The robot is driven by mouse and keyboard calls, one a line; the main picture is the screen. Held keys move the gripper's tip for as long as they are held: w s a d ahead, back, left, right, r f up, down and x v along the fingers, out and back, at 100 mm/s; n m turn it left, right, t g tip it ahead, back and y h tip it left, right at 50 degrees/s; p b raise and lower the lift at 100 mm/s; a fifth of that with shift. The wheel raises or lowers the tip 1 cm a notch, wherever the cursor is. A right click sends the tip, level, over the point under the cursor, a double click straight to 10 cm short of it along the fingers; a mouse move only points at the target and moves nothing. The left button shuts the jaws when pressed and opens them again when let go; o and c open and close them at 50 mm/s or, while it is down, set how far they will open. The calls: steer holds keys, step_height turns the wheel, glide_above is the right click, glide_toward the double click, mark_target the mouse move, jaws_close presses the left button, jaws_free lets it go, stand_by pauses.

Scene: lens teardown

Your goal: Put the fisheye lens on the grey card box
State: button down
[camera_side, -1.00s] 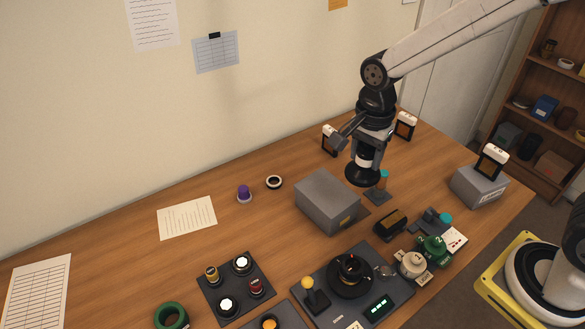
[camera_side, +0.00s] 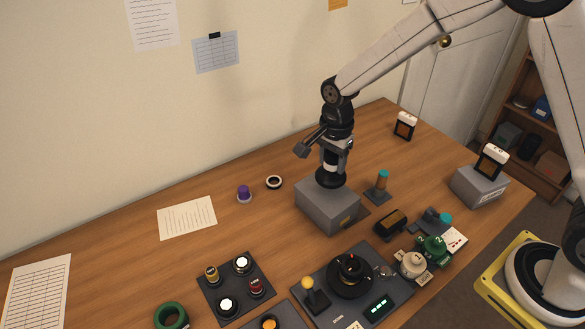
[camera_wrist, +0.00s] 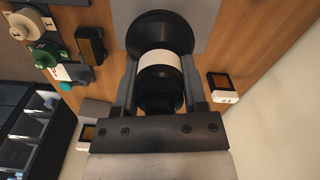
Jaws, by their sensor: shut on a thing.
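The fisheye lens (camera_side: 330,178), black with a wide flared front and a white band, is upright with its wide end down. My gripper (camera_side: 334,157) is shut on its upper part. The lens is over the top of the grey card box (camera_side: 328,212); I cannot tell whether it touches or hangs just above. In the wrist view the lens (camera_wrist: 160,35) sits between my two fingers (camera_wrist: 160,85), with the grey box top (camera_wrist: 205,15) behind it. The box top is otherwise bare where it shows.
A small stand with a teal-topped post (camera_side: 380,184) stands right of the box. A black part (camera_side: 391,223) lies near its front right corner. A white-and-black ring (camera_side: 274,182) and a purple-topped piece (camera_side: 244,193) lie left.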

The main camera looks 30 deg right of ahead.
mark_target(329, 171)
steer(key=shift+w+f, duration=0.25)
steer(key=shift+f, duration=1.55)
steer(key=shift+f, duration=0.45)
steer(key=shift+c, duration=0.7)
jaws_free()
steer(key=shift+f, duration=0.1)
step_height(329, 171, up, 13)
steer(key=shift+r, duration=0.1)
